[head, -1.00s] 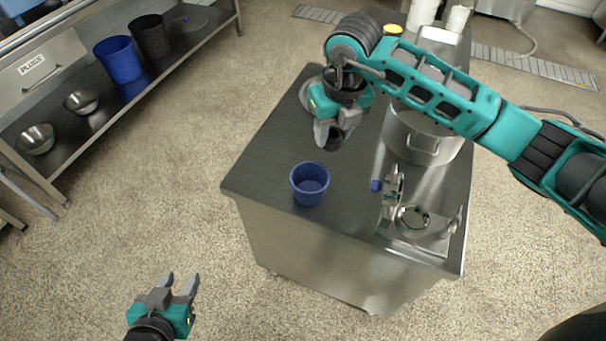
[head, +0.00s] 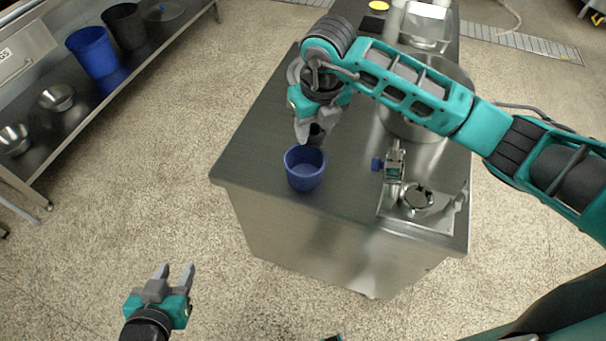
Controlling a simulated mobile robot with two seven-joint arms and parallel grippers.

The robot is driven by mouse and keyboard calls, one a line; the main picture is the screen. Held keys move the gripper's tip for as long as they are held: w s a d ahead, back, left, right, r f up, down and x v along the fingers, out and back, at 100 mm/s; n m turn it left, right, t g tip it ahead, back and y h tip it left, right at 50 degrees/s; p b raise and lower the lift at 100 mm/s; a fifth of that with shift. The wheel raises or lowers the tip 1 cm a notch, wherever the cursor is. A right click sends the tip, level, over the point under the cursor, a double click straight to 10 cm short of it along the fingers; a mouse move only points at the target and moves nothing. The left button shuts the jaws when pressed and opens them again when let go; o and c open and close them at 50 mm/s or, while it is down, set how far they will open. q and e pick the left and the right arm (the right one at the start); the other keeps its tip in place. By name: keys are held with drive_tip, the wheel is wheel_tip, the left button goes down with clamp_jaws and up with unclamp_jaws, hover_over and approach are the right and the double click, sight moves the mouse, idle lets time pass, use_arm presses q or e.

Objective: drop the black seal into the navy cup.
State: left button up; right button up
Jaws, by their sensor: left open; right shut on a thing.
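The navy cup (head: 305,176) stands upright on the steel table, near its left front edge, and looks empty inside. My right gripper (head: 309,136) points down just behind the cup's far rim. It is shut on the black seal (head: 316,136), a small dark piece partly hidden by the fingers. The seal looks close to the rim but not over the opening; its height above the table is hard to tell. My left gripper (head: 175,274) is open and empty, over the floor at lower left, away from the table.
A steel device with a blue knob (head: 377,164) and a round metal opening (head: 416,197) sits right of the cup. A large steel pot (head: 402,126) stands behind it, partly under my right arm. A shelf with blue and black bins (head: 93,52) is at left.

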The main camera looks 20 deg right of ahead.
drive_tip(key=shift+f, duration=0.2)
drive_tip(key=o, duration=1.1)
drive_tip(key=r, duration=0.4)
drive_tip(key=s+r, duration=0.1)
drive_tip(key=r, duration=0.3)
drive_tip(key=s+r, duration=0.1)
drive_tip(key=r, duration=0.3)
drive_tip(key=shift+d+r+p, duration=0.2)
drive_tip(key=shift+r+p, duration=0.1)
drive_tip(key=shift+r, duration=0.1)
